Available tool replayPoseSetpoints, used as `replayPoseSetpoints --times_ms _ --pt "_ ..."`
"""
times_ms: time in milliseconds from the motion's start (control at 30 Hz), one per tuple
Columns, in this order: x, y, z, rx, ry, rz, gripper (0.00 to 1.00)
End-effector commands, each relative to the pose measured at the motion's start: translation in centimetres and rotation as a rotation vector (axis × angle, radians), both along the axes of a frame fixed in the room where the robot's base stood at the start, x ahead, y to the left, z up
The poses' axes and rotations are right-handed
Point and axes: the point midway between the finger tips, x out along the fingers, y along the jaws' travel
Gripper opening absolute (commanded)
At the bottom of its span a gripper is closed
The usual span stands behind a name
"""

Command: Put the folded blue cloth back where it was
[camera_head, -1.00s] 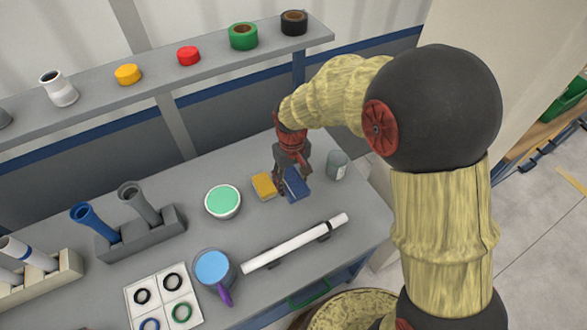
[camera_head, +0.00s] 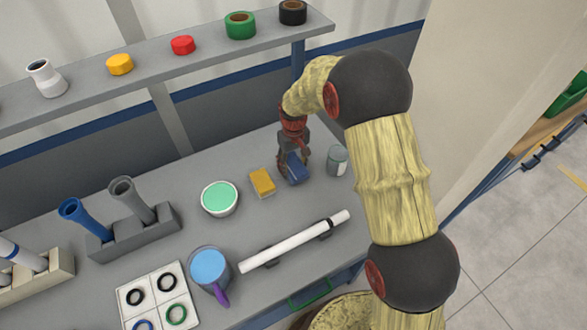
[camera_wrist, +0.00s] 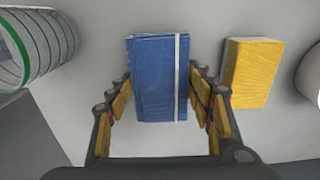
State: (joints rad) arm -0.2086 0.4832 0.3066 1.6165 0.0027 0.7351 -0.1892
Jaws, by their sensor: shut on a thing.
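The folded blue cloth (camera_head: 296,169) is between the fingers of my gripper (camera_head: 291,163), over the back right part of the bench. In the wrist view the blue cloth (camera_wrist: 158,78) has a pale stripe along its right side, and my gripper (camera_wrist: 165,112) is shut on its sides. A folded yellow cloth or block (camera_head: 262,182) lies just left of it, apart from it; it also shows in the wrist view (camera_wrist: 253,72). Whether the blue cloth touches the bench is hard to tell.
A grey can (camera_head: 337,160) stands close on the right. A green-topped bowl (camera_head: 219,198) is to the left. A white pipe (camera_head: 292,242) lies in front on supports. A blue-topped mug (camera_head: 210,267) is front left. A shelf (camera_head: 210,55) with tape rolls runs behind.

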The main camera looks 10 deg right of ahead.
Motion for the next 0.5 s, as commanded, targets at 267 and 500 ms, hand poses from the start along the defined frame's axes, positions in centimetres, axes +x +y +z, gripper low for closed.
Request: replayPoseSetpoints --times_ms 267,500 --pt "0.03 0.03 -1.34 0.001 -0.002 0.0 0.29" --pt "0.0 0.03 -1.66 0.0 -0.001 0.0 0.54"
